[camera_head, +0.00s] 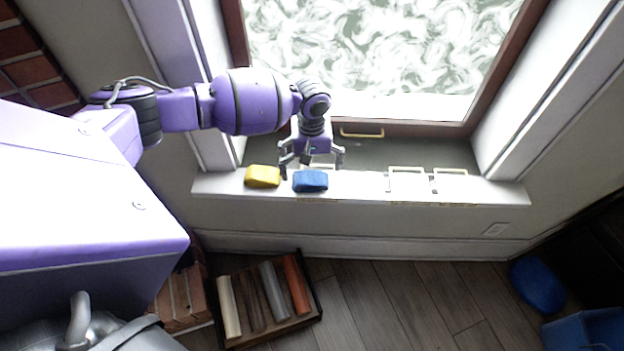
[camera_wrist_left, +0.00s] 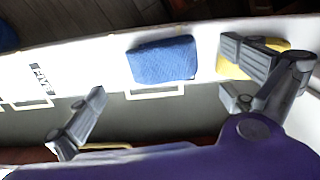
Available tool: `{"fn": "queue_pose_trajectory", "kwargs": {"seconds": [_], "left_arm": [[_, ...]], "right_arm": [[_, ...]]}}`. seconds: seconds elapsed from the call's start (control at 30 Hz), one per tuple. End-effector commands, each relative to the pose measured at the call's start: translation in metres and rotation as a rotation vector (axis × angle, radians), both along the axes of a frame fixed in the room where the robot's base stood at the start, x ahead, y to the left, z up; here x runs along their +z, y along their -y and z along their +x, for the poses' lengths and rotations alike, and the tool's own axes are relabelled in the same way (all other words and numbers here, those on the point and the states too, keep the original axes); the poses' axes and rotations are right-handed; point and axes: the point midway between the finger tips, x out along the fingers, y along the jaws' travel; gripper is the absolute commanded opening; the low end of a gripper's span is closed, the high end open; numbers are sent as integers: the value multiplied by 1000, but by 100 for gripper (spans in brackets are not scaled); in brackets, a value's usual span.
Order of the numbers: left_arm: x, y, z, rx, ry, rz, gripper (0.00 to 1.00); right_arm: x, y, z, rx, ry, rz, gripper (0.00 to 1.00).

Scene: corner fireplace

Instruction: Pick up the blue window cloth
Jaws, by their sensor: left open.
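The blue window cloth (camera_head: 310,182) lies folded on the white windowsill, just right of a yellow cloth (camera_head: 262,176). My left gripper (camera_head: 311,167) is open and empty, over the sill just behind the blue cloth. In the left wrist view the blue cloth (camera_wrist_left: 162,60) lies ahead of the gap between the spread fingers, with no finger touching it. The right finger there overlaps the yellow cloth (camera_wrist_left: 240,66) in the picture. My right gripper is not in view.
The windowsill (camera_head: 360,188) has outlined markings (camera_head: 407,178) on its right part and free room there. The window frame (camera_head: 420,128) stands behind. On the floor below is a tray (camera_head: 320,312) with several coloured bars. A blue object (camera_head: 538,285) lies at the right.

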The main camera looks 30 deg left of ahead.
Motion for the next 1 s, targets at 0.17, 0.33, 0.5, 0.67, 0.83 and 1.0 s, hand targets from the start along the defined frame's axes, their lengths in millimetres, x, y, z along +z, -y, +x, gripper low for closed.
{"fn": "queue_pose_trajectory", "kwargs": {"seconds": [0.17,0.33,0.5,0.67,0.83,1.0], "left_arm": [[-24,-4,2,0,-1,1,100],[-48,-5,2,-2,-1,-1,100],[-55,-6,3,-2,3,-1,100],[-54,-6,3,-2,4,0,100],[-54,-6,3,-2,3,-1,78],[-54,-6,3,-2,3,-1,60]], "right_arm": [[-3,0,0,1,-2,-1,27],[-4,-1,2,-3,3,1,27],[-4,-2,3,-12,5,6,27],[-2,-3,5,-14,9,7,27],[-2,-2,5,-12,11,6,27],[-2,-1,5,-9,10,4,27]]}}
